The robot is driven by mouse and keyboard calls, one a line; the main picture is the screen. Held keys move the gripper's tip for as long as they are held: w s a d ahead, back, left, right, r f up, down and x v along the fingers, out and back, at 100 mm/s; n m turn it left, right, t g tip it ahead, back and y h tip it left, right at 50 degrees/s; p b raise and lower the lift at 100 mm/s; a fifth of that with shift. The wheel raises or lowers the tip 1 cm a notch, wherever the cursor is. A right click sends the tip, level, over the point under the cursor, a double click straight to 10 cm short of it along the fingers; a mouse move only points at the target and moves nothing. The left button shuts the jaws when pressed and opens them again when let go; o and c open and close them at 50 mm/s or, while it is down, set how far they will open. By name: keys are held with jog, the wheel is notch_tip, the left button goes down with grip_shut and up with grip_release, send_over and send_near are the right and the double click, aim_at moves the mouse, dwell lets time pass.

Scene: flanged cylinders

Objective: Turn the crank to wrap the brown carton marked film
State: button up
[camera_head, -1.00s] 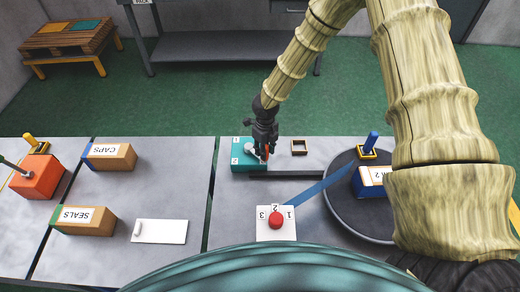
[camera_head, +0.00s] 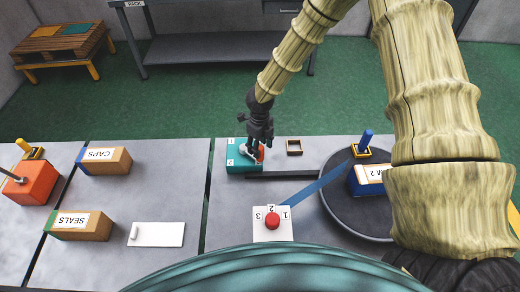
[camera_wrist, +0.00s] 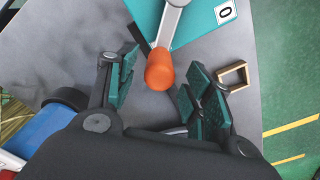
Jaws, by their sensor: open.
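The crank is a teal box (camera_head: 238,165) with a pale lever and an orange knob (camera_head: 262,153). In the wrist view the lever (camera_wrist: 170,25) runs down to the orange knob (camera_wrist: 160,68), which shows between my open fingers. My gripper (camera_head: 256,156) is over the crank and hides part of the lever. Contact with the knob cannot be told. On the dark turntable (camera_head: 340,209) stands a carton (camera_head: 368,182) with blue sides and a white label reading "M 2", the rest hidden by my arm. A blue film strip (camera_head: 318,186) stretches to it.
A white panel with a red button (camera_head: 272,221) is in front. A small wooden frame (camera_head: 294,147) lies behind, right of the crank. Cartons marked CAPS (camera_head: 104,160) and SEALS (camera_head: 82,225), an orange box (camera_head: 31,183) and a white plate (camera_head: 157,235) are at left.

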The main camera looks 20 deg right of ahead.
notch_tip(320, 180, up, 9)
jog(key=shift+r, duration=0.2)
jog(key=shift+s+d+f, duration=0.1)
dwell(0.6)
